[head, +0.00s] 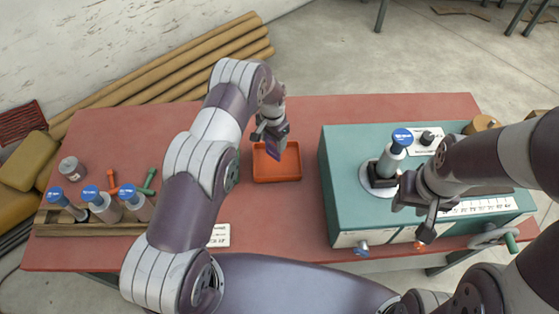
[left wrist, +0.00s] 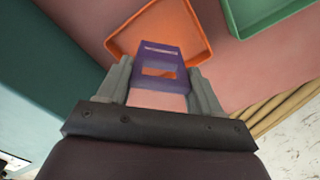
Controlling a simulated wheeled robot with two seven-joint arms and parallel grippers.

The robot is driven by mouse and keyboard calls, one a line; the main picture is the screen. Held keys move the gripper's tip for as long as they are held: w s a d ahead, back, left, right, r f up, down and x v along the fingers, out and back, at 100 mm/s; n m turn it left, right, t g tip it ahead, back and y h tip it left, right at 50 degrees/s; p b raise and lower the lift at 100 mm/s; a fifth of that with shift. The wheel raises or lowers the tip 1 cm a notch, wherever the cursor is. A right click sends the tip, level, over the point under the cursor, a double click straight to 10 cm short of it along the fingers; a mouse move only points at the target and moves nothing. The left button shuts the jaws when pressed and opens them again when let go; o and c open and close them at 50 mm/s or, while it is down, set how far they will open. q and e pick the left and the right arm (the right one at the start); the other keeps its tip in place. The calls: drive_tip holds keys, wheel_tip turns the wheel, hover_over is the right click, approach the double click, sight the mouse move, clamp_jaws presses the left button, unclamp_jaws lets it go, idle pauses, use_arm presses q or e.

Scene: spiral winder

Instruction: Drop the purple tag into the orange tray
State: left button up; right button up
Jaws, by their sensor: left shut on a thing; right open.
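The purple tag (left wrist: 152,54) is a flat piece with a rectangular opening, gripped between the two fingers of my left gripper (left wrist: 160,88) in the left wrist view. In the head view my left gripper (head: 273,138) points down over the back part of the orange tray (head: 278,178), with the tag (head: 274,150) under it. The tray lies on the red tabletop and looks empty where visible. In the left wrist view the tag overlaps the tray (left wrist: 122,42); their height gap is hard to judge.
The teal machine (head: 343,195) with a blue-capped cylinder (head: 398,145) stands right of the tray. A green tray (left wrist: 234,18) shows in the left wrist view. Several blue-capped cylinders (head: 103,208) stand in a rack at left. Bare red tabletop (head: 290,220) lies before the orange tray.

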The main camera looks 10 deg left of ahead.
use_arm(q)
drive_tip(key=shift+w+f+b, duration=0.15)
drive_tip(key=shift+f, duration=0.5)
drive_tip(key=shift+w+f+b, duration=0.15)
drive_tip(key=shift+f, duration=0.45)
drive_tip(key=shift+w+f, duration=0.2)
drive_tip(key=o, duration=1.4)
drive_tip(key=shift+s+r, duration=0.15)
drive_tip(key=shift+s, duration=0.1)
drive_tip(key=shift+w, duration=0.1)
use_arm(e)
drive_tip(key=shift+w+f, duration=0.4)
drive_tip(key=shift+f, duration=0.2)
use_arm(q)
drive_tip(key=shift+w, duration=0.1)
use_arm(e)
drive_tip(key=shift+w, duration=0.15)
use_arm(q)
wheel_tip(320, 180, up, 12)
drive_tip(key=b, duration=0.4)
drive_tip(key=shift+r+b, duration=0.25)
drive_tip(key=shift+b, duration=0.15)
use_arm(e)
wheel_tip(320, 180, down, 5)
drive_tip(key=shift+r, duration=0.1)
